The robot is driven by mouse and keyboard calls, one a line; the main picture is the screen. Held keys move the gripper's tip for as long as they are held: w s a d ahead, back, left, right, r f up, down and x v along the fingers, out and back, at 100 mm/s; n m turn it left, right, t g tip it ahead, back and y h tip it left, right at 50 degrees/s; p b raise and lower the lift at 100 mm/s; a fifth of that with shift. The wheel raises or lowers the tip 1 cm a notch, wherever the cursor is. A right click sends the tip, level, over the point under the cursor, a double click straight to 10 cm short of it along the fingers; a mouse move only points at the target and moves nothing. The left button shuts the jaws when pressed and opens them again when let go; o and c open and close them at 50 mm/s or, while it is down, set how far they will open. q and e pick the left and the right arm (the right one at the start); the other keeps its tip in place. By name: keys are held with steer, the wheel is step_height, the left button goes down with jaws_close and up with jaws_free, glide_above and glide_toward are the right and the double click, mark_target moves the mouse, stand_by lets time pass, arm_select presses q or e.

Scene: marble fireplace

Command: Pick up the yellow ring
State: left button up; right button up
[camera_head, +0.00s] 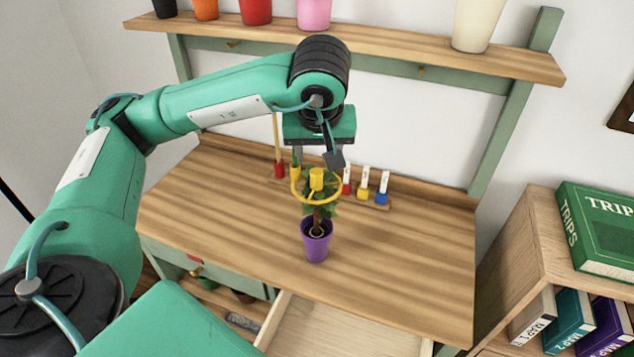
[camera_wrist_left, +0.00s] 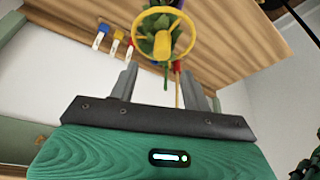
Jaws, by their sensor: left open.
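The yellow ring (camera_head: 334,198) is a thin hoop with a thick yellow stub at its far side. It sits around the top of a leafy plant in a purple pot (camera_head: 316,242) on the wooden table. The ring also shows at the top of the left wrist view (camera_wrist_left: 137,30), with green leaves inside it. My left gripper (camera_head: 317,160) is open, pointing down, just above and behind the ring. In the left wrist view, the gap between its fingers (camera_wrist_left: 158,76) is empty and they look apart from the ring. My right gripper is not in view.
A shelf (camera_head: 390,47) with several pots runs above. An open drawer (camera_head: 335,330) sticks out below the table (camera_head: 410,260). Books stand on the right.

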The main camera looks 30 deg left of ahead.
mark_target(316, 171)
arm_select(q)
steer(key=shift+x, duration=1.3)
steer(key=x, duration=0.1)
steer(key=p+x, duration=0.1)
steer(key=x, duration=0.2)
steer(key=shift+s+f, duration=0.15)
steer(key=shift+f, duration=0.3)
steer(key=shift+c, duration=0.8)
steer(key=c, duration=0.7)
steer(key=shift+c, duration=0.9)
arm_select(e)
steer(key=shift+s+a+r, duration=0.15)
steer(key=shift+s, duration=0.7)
